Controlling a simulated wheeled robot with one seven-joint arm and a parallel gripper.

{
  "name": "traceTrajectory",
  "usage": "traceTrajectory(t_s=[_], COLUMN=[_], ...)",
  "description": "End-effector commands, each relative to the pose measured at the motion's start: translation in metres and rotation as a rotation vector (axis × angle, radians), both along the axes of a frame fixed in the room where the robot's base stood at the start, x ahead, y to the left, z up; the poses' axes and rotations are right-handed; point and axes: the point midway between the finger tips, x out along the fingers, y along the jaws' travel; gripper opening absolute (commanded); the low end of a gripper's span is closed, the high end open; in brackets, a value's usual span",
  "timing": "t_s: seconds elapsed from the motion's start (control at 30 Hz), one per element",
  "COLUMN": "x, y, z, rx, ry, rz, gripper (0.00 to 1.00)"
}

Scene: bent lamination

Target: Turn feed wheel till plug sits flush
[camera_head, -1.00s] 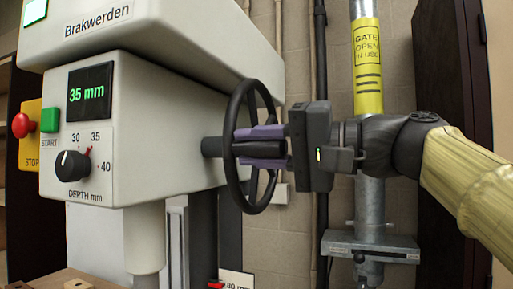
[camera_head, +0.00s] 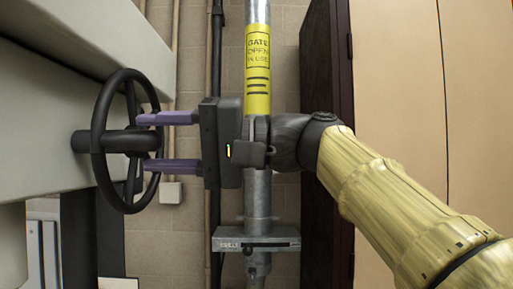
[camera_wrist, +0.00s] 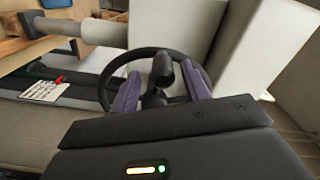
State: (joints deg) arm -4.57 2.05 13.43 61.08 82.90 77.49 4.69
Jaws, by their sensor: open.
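The black feed wheel (camera_head: 100,142) stands upright on the right side of the pale machine in the head view. It also shows in the wrist view (camera_wrist: 176,61), with its dark hub and shaft at the middle. My gripper (camera_head: 154,143) is open, its two purple fingers level and spread apart, one above and one below the hub. The fingertips reach to the wheel's right side. In the wrist view the fingers (camera_wrist: 162,92) stand on either side of the hub. I cannot tell whether they touch the wheel. No plug can be made out in either view.
A grey vertical pipe (camera_head: 258,195) with a yellow gate label (camera_head: 257,70) and a blast-gate plate (camera_head: 256,241) stands behind my wrist. A dark cabinet side (camera_head: 318,200) is right of it. The pale machine body (camera_head: 60,60) fills the left.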

Motion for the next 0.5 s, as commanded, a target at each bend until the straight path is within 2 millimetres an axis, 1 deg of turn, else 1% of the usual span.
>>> traceTrajectory(t_s=[0.03, 0.5], x=[0.002, 0.009], y=[-0.011, -0.105], z=[-0.001, -0.001], rx=[0.000, -0.002], ry=[0.000, 0.002], rz=[-0.005, -0.008], gripper=[0.47, 0.47])
